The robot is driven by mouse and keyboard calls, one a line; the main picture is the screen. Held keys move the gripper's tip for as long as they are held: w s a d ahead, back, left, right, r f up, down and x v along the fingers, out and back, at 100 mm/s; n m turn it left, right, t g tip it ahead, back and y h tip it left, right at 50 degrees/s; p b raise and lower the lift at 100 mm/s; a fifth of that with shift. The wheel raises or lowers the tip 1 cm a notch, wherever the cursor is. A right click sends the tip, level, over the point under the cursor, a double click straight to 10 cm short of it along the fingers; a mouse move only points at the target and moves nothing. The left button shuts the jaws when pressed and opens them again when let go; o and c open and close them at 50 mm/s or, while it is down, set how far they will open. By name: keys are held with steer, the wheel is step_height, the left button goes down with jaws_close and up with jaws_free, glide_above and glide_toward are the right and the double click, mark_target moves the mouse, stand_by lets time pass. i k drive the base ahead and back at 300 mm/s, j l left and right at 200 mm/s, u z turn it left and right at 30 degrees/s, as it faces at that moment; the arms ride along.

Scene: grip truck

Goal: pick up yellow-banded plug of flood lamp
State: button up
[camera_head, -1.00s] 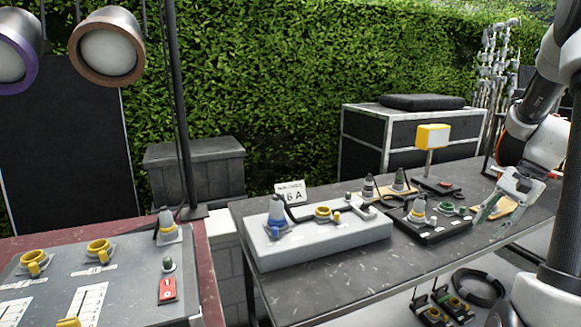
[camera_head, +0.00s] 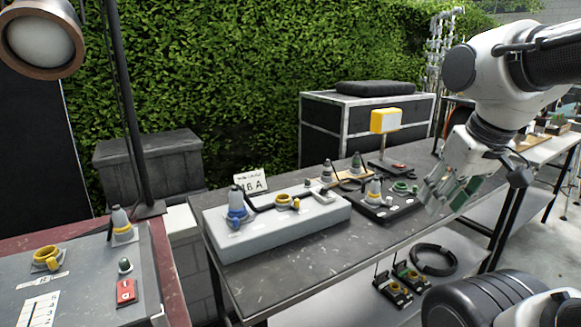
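The other yellow-banded plug (camera_head: 374,192) stands on a small black board (camera_head: 388,211) on the dark table. I cannot tell which belongs to the flood lamp. A round lamp head (camera_head: 42,42) hangs at the upper left. My gripper (camera_head: 447,192) is over the table's right part, to the right of the black board. Its fingers point down and left, look apart, and hold nothing visible.
A white block (camera_head: 270,232) on the table carries a blue-banded plug (camera_head: 236,207) and a yellow socket (camera_head: 284,201). A yellow box (camera_head: 385,121) stands on a post behind. A dark pole (camera_head: 125,110) rises at the left. The table front (camera_head: 300,275) is clear.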

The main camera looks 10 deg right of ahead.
mark_target(375, 189)
steer(key=i+l+u, duration=0.15)
steer(key=l, duration=0.5)
steer(key=i+l+u, duration=0.2)
steer(key=l, duration=0.5)
steer(key=i+l+u, duration=0.15)
steer(key=l, duration=0.55)
steer(key=l+u, duration=0.15)
steer(key=l, duration=0.55)
steer(key=i, duration=0.05)
